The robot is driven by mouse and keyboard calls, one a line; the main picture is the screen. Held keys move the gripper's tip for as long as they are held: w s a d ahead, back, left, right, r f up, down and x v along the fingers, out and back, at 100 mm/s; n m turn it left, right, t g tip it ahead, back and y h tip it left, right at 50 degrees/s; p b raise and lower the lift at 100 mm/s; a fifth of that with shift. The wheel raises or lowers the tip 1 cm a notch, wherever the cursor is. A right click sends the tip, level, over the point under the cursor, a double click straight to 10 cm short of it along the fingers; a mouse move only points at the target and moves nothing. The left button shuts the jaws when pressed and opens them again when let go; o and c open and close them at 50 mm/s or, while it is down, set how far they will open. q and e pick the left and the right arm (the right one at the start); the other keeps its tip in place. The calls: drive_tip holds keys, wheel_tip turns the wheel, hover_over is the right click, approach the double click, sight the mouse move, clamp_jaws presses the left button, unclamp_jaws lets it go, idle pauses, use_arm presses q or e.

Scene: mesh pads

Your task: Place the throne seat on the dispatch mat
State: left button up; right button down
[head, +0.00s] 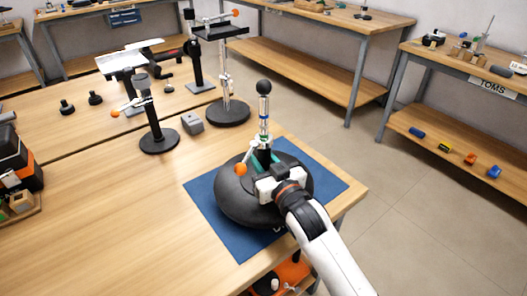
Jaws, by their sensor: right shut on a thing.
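The throne seat (240,205) is a thick, round black cushion over the middle of the blue dispatch mat (325,182). A slim upright post (264,122) with a black ball on top and an orange knob low at its left rises from around the seat's centre. My right gripper (264,160) reaches in from the lower right, above the seat, and is shut at the foot of the post. It hides part of the seat and the joint with the post. I cannot tell whether the seat's underside touches the mat. My left gripper is not in view.
The mat lies near the right corner of the wooden table (110,230). Behind it stand a short stand (159,140) with a round base, a taller stand (228,112) and a small grey block (192,122). A dark orange-black item (20,165) is at the left edge. The front left is clear.

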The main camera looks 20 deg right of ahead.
drive_tip(key=shift+f, duration=0.3)
drive_tip(key=shift+f, duration=0.1)
drive_tip(key=c, duration=1.1)
unclamp_jaws()
drive_tip(key=shift+f, duration=0.2)
drive_tip(key=shift+o, duration=0.2)
